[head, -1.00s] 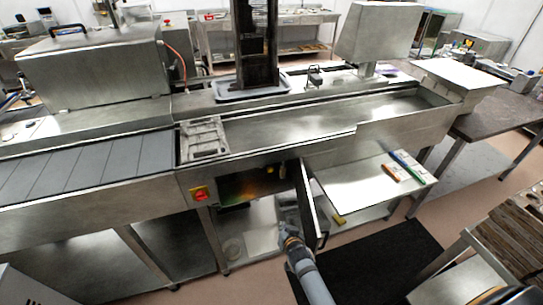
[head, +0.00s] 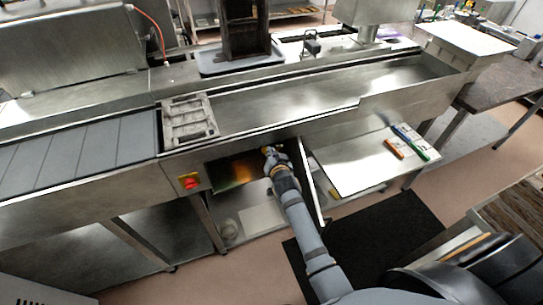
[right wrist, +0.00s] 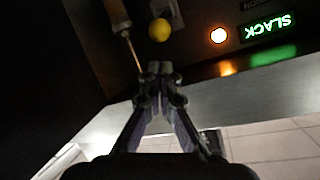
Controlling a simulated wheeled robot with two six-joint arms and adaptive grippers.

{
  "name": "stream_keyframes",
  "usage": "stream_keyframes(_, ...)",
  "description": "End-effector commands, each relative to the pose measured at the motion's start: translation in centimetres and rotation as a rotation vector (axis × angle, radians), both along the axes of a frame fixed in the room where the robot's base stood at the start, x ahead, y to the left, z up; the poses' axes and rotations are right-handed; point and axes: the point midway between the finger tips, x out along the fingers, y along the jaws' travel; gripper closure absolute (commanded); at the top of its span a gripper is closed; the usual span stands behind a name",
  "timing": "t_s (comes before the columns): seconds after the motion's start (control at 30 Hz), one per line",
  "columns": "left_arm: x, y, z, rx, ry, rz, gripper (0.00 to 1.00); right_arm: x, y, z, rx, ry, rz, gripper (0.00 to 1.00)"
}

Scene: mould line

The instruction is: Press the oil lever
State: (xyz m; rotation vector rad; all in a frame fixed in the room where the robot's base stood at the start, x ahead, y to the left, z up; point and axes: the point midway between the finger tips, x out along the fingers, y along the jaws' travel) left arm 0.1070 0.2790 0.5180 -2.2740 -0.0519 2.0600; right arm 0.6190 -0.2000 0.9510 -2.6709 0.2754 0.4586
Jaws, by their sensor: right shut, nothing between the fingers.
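My right gripper (head: 268,152) reaches into the open compartment under the line. In the right wrist view its fingers (right wrist: 160,70) are shut and empty. Just ahead of the fingertips is a round yellow knob (right wrist: 159,30) in front of a small grey plate. To its left is a tan handle (right wrist: 117,14) on a thin rod that runs down close to the fingertips. I cannot tell for sure which of these is the oil lever, nor whether the rod touches the fingers. My left gripper is not in view.
A lit green SLACK sign (right wrist: 268,29), seen upside down, and a bright white lamp (right wrist: 218,35) are to the right. The open compartment door (head: 312,185) stands right of my arm. A red switch on a yellow plate (head: 189,181) is left of the opening.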

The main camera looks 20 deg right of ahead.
Motion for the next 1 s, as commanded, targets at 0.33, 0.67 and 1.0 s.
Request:
stream_keyframes(0.33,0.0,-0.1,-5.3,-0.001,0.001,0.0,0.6,5.5,-0.7,-2.7,-0.001,-0.001,0.0,1.0)
stream_keyframes(0.67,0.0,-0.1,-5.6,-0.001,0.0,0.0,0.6,6.5,-0.9,-2.6,-0.001,0.0,0.0,1.0)
stream_keyframes(1.0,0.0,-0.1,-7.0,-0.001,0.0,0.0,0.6,6.2,-0.9,-3.3,-0.001,-0.022,0.001,1.0)
